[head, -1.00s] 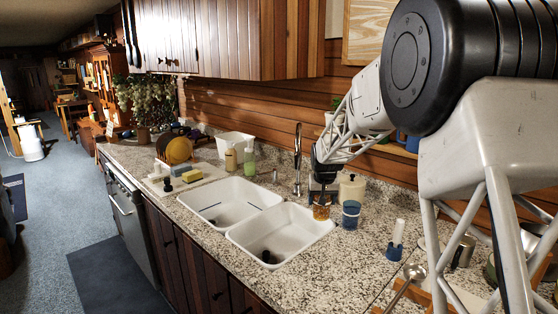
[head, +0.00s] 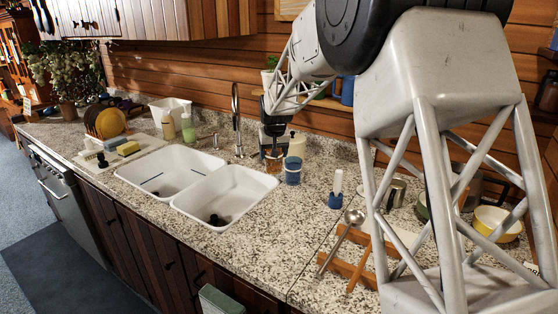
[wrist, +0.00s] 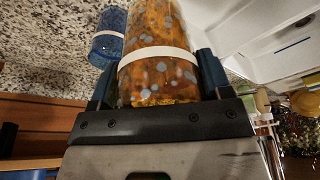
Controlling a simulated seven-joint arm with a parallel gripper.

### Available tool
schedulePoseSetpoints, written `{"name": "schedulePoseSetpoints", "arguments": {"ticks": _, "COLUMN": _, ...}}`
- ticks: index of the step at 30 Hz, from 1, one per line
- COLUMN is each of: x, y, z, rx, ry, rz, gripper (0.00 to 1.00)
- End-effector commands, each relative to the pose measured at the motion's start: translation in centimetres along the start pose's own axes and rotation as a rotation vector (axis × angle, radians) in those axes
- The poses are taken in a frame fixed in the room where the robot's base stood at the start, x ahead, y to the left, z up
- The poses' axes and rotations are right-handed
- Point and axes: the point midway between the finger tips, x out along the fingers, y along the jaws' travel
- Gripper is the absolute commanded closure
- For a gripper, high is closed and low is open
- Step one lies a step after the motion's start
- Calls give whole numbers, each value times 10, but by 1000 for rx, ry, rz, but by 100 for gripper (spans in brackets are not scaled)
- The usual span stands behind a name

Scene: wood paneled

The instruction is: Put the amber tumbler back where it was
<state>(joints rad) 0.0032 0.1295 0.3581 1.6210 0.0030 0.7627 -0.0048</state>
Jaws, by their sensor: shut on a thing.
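The amber tumbler (wrist: 158,60) has pale dots and a white band, and it fills the middle of the wrist view. My gripper (wrist: 157,75) is shut on it, with a finger on each side. In the head view my gripper (head: 273,150) is by the back of the counter, right of the sinks, and the tumbler shows small and amber below it. I cannot tell whether the tumbler touches the counter. A blue tumbler (head: 292,171) with a white band stands close to its right; it also shows in the wrist view (wrist: 107,38).
The double white sink (head: 225,196) lies left of my gripper, with a tall faucet (head: 236,120) behind it. A cream canister (head: 297,145) stands just behind the blue tumbler. The front counter is clear.

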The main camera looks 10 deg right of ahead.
Motion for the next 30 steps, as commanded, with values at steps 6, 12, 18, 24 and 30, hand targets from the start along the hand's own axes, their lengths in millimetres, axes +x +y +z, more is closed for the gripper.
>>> {"name": "schedulePoseSetpoints", "arguments": {"ticks": 6, "x": -1, "y": 20, "z": -4, "rx": 9, "ry": 5, "rz": 4, "gripper": 98}}
{"name": "schedulePoseSetpoints", "arguments": {"ticks": 12, "x": -3, "y": 56, "z": -10, "rx": 21, "ry": 12, "rz": 10, "gripper": 98}}
{"name": "schedulePoseSetpoints", "arguments": {"ticks": 18, "x": -3, "y": 95, "z": -13, "rx": 32, "ry": 15, "rz": 15, "gripper": 98}}
{"name": "schedulePoseSetpoints", "arguments": {"ticks": 24, "x": -2, "y": 134, "z": -13, "rx": 43, "ry": 13, "rz": 15, "gripper": 98}}
{"name": "schedulePoseSetpoints", "arguments": {"ticks": 30, "x": 0, "y": 167, "z": -12, "rx": 50, "ry": 9, "rz": 13, "gripper": 98}}
